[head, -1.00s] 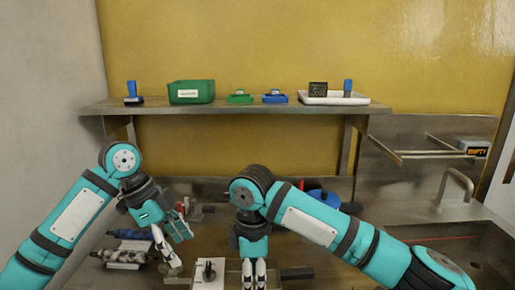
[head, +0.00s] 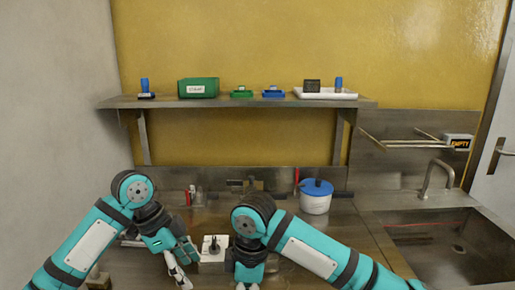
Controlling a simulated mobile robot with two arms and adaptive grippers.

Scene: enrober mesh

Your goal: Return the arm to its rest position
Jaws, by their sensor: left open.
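My left arm comes in from the left, and its gripper (head: 181,275) hangs low over the counter with its fingers apart and nothing seen between them. My right arm reaches in from the lower right and bends down at the middle. Its gripper (head: 247,286) points down at the bottom edge, where the fingertips are cut off. A white block with a black knob (head: 213,247) stands on the counter between the two grippers, apart from the left one.
A white pot with a blue lid (head: 316,198) stands behind my right arm. The sink (head: 440,250) with its tap is at the right. A wall shelf (head: 230,103) holds a green bin (head: 198,88) and small trays. Small bottles (head: 194,195) stand at the back left.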

